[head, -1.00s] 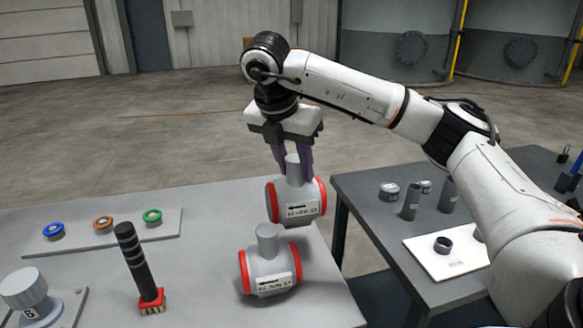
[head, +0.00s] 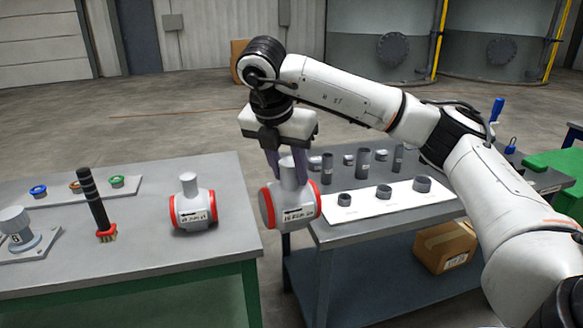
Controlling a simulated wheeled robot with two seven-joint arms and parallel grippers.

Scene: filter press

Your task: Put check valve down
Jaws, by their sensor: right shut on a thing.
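My right gripper (head: 287,165) is shut on the top stem of a grey check valve (head: 290,201) with red end rings and a label. It holds this valve upright in the air, in front of the gap between the two tables. A second, similar check valve (head: 193,204) stands on the left table (head: 150,243) near its right edge, apart from the held one. My left gripper is not in view.
A brush (head: 97,205), a board with coloured rings (head: 131,191) and a grey knob (head: 17,226) are on the left table. The right table (head: 336,234) bears a white board (head: 403,200) with dark rings and several cylinders behind. A cardboard box (head: 445,247) sits below.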

